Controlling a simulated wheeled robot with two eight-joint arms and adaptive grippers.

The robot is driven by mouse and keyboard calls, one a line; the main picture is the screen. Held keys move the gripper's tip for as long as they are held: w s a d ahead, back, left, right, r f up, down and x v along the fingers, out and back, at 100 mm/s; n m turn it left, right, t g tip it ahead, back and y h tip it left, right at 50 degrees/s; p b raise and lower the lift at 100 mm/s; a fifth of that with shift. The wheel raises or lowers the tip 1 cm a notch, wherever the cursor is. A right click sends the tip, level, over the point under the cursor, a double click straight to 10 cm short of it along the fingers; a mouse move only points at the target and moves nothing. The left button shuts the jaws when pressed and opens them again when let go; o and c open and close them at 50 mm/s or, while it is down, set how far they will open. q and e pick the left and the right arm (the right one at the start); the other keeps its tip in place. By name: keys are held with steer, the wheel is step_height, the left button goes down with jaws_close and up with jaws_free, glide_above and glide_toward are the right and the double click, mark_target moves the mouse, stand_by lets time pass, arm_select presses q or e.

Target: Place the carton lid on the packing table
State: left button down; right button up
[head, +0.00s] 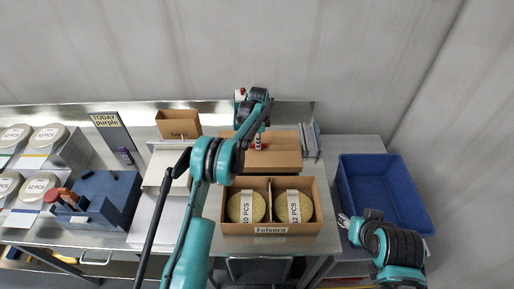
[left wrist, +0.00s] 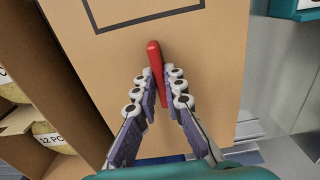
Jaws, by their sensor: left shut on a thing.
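The carton lid (head: 284,155) is a flat brown cardboard piece behind the open carton in the head view. It fills much of the left wrist view (left wrist: 205,60), with part of a dark printed outline. My left gripper (head: 257,142) is shut on the lid's red handle (left wrist: 154,58), which stands between its two fingers. I cannot tell whether the lid touches the packing table (head: 345,150). The open carton (head: 268,229), marked Felvora, holds two round labelled packs side by side. My right gripper (head: 344,219) is by the blue bin's near left edge; its jaws are unclear.
A deep blue bin (head: 384,172) stands at the right. A small open box (head: 178,123) and a sign (head: 111,127) stand at the back left. Thin upright panels (head: 312,138) stand right of the lid.

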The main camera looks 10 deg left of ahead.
arm_select(q)
step_height(320, 180, down, 3)
steer(key=shift+r, duration=0.2)
steer(key=shift+f, duration=0.3)
steer(key=shift+f+b, duration=0.15)
steer(key=shift+b, duration=0.2)
steer(key=c, duration=1.6)
jaws_free()
